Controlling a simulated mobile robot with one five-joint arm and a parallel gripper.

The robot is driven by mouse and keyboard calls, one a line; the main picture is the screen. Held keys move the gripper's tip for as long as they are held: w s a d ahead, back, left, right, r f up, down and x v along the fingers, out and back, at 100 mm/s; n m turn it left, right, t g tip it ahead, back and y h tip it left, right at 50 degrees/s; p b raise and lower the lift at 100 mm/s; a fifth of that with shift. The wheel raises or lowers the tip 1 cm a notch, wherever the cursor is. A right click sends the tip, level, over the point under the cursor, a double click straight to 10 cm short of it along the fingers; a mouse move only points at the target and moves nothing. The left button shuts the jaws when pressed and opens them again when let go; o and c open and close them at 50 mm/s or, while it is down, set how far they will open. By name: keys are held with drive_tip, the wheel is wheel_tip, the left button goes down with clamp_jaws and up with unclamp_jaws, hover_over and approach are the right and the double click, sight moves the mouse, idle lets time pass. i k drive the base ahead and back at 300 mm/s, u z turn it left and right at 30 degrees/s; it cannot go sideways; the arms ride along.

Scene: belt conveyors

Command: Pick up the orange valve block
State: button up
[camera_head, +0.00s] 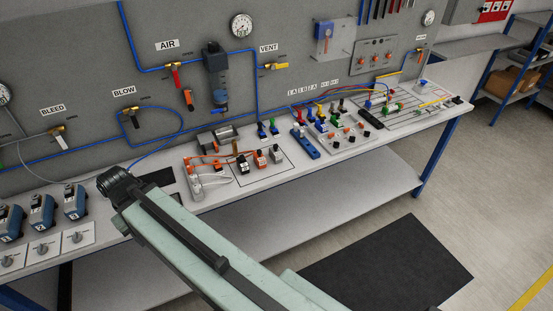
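A row of small valve blocks stands on the white bench top, right of my arm's dark end. One with an orange-red body (260,161) stands in the middle of the row. It looks like the orange valve block, but it is too small to be sure. A dark block (243,166) is on its left and a grey-white block (276,155) on its right. My pale green arm reaches from the lower right to a black joint at the bench's front left. My gripper's fingers do not show, and nothing held is visible.
Orange tubing and a clear manifold (194,186) lie left of the row. A blue block (305,143) and several coloured fittings stand to the right. Blue regulators (42,211) stand at the left. A grey panel (300,60) with hoses rises behind. A black mat (400,262) lies on the floor.

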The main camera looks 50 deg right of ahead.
sight(260, 160)
drive_tip(key=z, duration=2.75)
drive_tip(key=k, duration=0.9)
drive_tip(key=u, duration=1.05)
drive_tip(key=i, duration=1)
drive_tip(key=z, duration=0.1)
